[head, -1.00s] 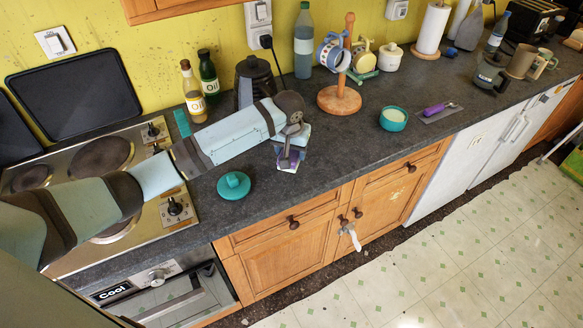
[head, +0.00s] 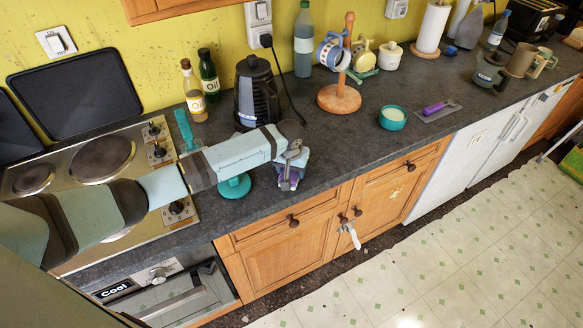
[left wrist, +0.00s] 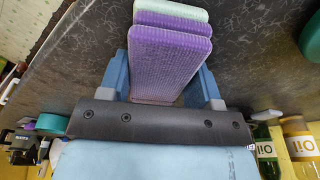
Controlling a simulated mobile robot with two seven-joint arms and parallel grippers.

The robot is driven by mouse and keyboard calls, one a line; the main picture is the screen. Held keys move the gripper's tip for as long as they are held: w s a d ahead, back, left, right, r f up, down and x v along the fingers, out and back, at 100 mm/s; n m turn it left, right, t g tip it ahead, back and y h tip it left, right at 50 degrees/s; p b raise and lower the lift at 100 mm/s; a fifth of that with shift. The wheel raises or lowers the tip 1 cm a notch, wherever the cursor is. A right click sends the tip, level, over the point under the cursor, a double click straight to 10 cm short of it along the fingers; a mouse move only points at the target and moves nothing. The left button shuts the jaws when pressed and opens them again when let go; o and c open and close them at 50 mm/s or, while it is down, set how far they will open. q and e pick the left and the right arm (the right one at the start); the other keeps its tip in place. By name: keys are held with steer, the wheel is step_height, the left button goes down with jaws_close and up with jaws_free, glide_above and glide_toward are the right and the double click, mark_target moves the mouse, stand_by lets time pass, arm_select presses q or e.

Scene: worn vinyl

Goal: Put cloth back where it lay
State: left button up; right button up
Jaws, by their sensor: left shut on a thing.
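My left gripper (head: 291,160) is shut on the cloth (head: 286,182), a small folded stack in purple and pale mint. It holds the cloth over the front part of the dark worktop (head: 345,140), near the edge. In the left wrist view the cloth (left wrist: 168,62) sits between the two blue-grey fingers, its folded layers sticking out past them. Whether the cloth touches the worktop is hard to tell. My right gripper is in neither view.
A teal lid (head: 234,188) lies just left of the cloth, partly behind my arm. A black kettle (head: 256,95) and a wooden mug stand (head: 339,98) are behind. A teal bowl (head: 393,118) and purple-handled trowel (head: 437,109) lie right. Worktop between cloth and bowl is clear.

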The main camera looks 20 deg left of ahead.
mark_target(290, 173)
arm_select(q)
steer(key=o, duration=0.8)
step_height(290, 173, up, 12)
steer(key=s, duration=0.2)
steer(key=s+d+f+m+t+h, duration=0.3)
steer(key=s+d+f+t+h, duration=0.1)
steer(key=s+d+f, duration=0.65)
steer(key=s+a+f+t, duration=0.1)
steer(key=s+f, duration=0.1)
steer(key=s, duration=0.4)
steer(key=s+a+f+m+t, duration=0.1)
steer(key=s+a+f+t, duration=0.1)
steer(key=s, duration=0.4)
steer(key=s+a+f+t+b, duration=0.1)
steer(key=s+f+t, duration=0.1)
steer(key=s, duration=0.5)
steer(key=shift+a+f+y, duration=0.3)
steer(key=shift+a+f, duration=0.1)
steer(key=shift+f, duration=0.2)
